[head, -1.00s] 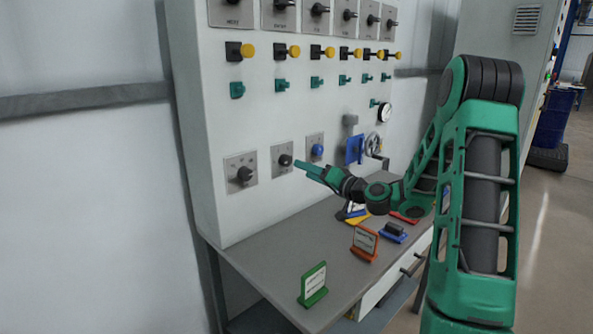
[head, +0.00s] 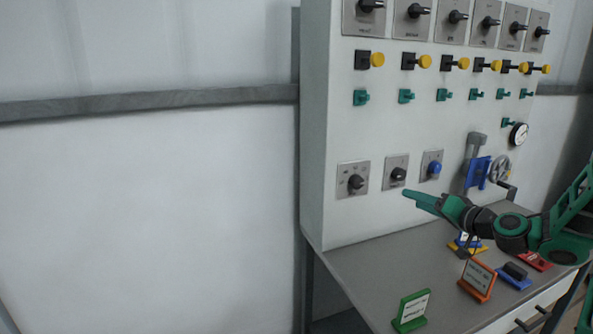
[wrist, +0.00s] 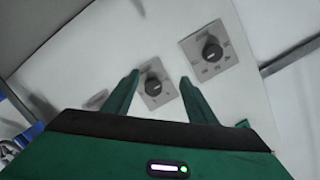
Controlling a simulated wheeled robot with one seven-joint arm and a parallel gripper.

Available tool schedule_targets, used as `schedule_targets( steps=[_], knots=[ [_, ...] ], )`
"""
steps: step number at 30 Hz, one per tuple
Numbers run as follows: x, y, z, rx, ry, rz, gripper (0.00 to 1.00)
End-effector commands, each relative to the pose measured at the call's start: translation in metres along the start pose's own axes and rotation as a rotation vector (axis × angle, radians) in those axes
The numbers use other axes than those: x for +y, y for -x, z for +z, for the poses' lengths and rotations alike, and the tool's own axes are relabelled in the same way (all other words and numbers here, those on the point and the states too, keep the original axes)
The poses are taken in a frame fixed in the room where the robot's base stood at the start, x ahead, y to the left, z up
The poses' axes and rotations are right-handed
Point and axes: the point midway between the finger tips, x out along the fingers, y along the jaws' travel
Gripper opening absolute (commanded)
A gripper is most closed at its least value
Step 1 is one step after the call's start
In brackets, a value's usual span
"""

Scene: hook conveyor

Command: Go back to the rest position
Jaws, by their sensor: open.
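My gripper (head: 420,198) is in front of the control panel (head: 330,110), near the lower row of knobs. In the wrist view my gripper (wrist: 160,82) has its two green fingers apart with nothing held between them. A black knob on a square grey plate (wrist: 155,88) shows beyond the gap between the fingers. A second black knob (wrist: 212,52) sits on its plate to the right. In the head view these lower knobs are the left one (head: 356,182) and the middle one (head: 397,174). A blue knob (head: 434,168) is to their right.
The grey table (head: 370,275) below the panel holds a green sign (head: 411,310), an orange sign (head: 478,279) and a blue block-like item (head: 514,274). A blue valve part (head: 478,172) and handwheel (head: 499,169) stand at the right. The wall at left (head: 150,220) is bare.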

Motion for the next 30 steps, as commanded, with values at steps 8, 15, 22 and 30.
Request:
schedule_targets(
  steps=[8,15,22,30],
  knots=[
    [-0.014,0.045,0.086,-0.416,0.165,0.202,0.52],
    [-0.007,0.135,0.127,-0.682,0.186,0.461,0.52],
    [-0.012,0.245,0.149,-0.847,0.091,0.731,0.52],
    [-0.035,0.358,0.175,-0.945,-0.119,0.969,0.52]
  ],
)
